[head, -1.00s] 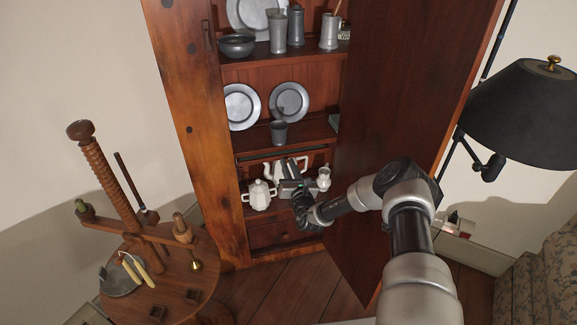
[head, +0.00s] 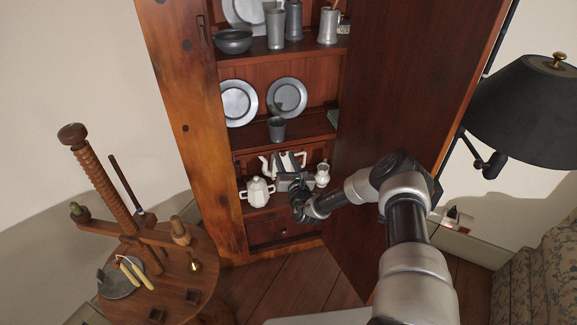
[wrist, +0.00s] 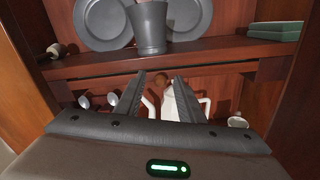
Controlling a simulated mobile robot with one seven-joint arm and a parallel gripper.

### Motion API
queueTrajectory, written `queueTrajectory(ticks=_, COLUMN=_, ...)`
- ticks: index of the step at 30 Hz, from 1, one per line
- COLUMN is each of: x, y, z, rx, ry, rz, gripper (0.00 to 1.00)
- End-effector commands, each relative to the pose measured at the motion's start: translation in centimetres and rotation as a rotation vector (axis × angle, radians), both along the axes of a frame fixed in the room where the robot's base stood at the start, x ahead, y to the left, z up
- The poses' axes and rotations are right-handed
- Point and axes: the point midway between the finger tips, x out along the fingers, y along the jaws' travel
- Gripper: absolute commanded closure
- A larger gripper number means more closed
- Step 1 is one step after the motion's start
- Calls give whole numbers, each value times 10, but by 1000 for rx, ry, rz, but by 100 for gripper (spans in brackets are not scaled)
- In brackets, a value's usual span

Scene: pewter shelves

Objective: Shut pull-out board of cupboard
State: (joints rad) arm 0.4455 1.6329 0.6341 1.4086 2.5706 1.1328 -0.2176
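The tall brown cupboard (head: 190,120) stands with its right door (head: 385,100) swung open. Its pull-out board seems to be the thin wooden board (wrist: 90,68) under the plate shelf; how far it sticks out I cannot tell. A round brown knob (wrist: 160,79) shows below the board's edge in the wrist view. My gripper (wrist: 160,76) is open, its two dark fingers apart, with the knob seen between the tips. I cannot tell whether they touch it. In the head view my gripper (head: 290,157) is inside the cupboard, just above the white pots.
A white teapot (head: 257,191) and a small jug (head: 322,175) flank my gripper on the lower shelf. A pewter cup (head: 277,129) and plates (head: 287,97) stand above. A drawer (head: 270,231) lies below. A round wooden table (head: 170,275) is left, a black lamp (head: 530,110) right.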

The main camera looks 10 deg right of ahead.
Motion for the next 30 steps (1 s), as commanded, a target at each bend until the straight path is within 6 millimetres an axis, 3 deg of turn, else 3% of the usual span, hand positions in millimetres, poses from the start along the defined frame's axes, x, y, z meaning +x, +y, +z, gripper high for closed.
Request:
queueTrajectory(ticks=5, x=-23, y=-4, z=2, rx=1, ry=4, rz=-1, gripper=65)
queueTrajectory(ticks=21, x=-146, y=-23, z=1, rx=2, ry=4, rz=0, gripper=65)
queueTrajectory(ticks=30, x=-169, y=-27, z=0, rx=0, ry=0, rz=0, gripper=65)
